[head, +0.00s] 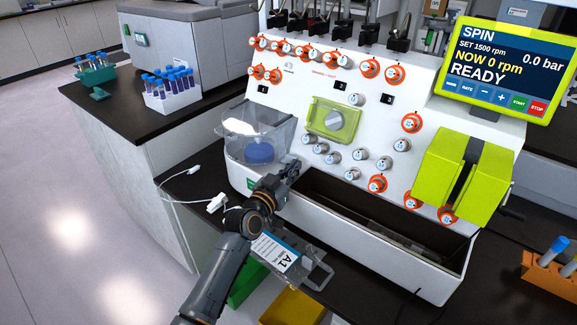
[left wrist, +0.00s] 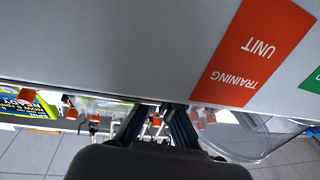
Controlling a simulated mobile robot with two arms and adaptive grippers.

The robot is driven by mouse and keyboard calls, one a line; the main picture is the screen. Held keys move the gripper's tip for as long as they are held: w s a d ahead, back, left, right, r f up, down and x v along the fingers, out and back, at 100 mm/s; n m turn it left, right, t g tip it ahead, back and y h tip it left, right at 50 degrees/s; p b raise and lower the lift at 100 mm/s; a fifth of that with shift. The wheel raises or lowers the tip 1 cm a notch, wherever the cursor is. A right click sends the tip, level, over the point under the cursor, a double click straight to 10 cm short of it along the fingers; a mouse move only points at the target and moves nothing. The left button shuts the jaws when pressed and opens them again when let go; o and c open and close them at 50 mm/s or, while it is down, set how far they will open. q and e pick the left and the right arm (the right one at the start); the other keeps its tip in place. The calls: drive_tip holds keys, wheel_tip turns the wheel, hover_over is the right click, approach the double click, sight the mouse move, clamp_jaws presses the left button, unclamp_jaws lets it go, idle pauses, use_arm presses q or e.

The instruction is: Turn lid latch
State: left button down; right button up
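A clear, smoky lid (head: 240,125) covers a round chamber at the left end of the white cell processor (head: 330,125). A blue round part (head: 260,152) shows through it. My left gripper (head: 289,168) is at the lid's lower right edge, against or just in front of the machine's front face. In the left wrist view, the two dark fingers (left wrist: 162,122) stand apart with a gap between them, and no held thing shows. I cannot make out the lid latch; the gripper may hide it. Whether the gripper touches the machine is unclear. My right gripper is not in view.
A dark open trough (head: 370,215) runs along the machine's front. An A1 bag (head: 276,252) lies below my left wrist, with a white cable clamp (head: 217,203) nearby. Tube racks stand on the left bench. A red training label (left wrist: 255,50) is close in the left wrist view.

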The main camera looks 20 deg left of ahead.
use_arm(q)
drive_tip(key=shift+w+d+r, duration=0.1)
drive_tip(key=shift+w+d, duration=0.05)
drive_tip(key=shift+d, duration=0.1)
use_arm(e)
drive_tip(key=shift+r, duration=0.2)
use_arm(q)
drive_tip(key=shift+w+d+p, duration=0.15)
drive_tip(key=shift+d+p, duration=0.1)
drive_tip(key=shift+p, duration=0.1)
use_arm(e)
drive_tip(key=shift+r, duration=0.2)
use_arm(q)
drive_tip(key=shift+w+d, duration=0.15)
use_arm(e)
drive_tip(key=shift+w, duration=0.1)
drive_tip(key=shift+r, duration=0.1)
